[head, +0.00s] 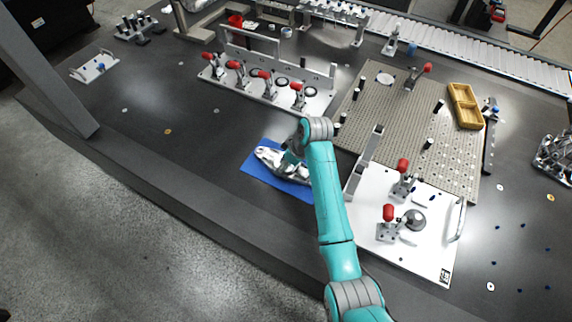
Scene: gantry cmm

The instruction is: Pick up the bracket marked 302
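A silver metal bracket (268,155) lies on a blue mat (257,170) near the front edge of the dark table. The number on it is too small to read in the head view. My gripper (289,164) is at the bracket's right part, pointing down over the mat. The fingers are small and partly merge with the bracket, so I cannot tell whether they are open or shut, or touching it. My teal arm hides the right end of the mat and possibly part of the bracket.
A white fixture with red-handled clamps (262,88) stands behind the mat. A white plate with clamps (421,248) and a perforated plate (437,152) lie to the right. A yellow tray (465,106) is farther right. The table left of the mat is mostly clear.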

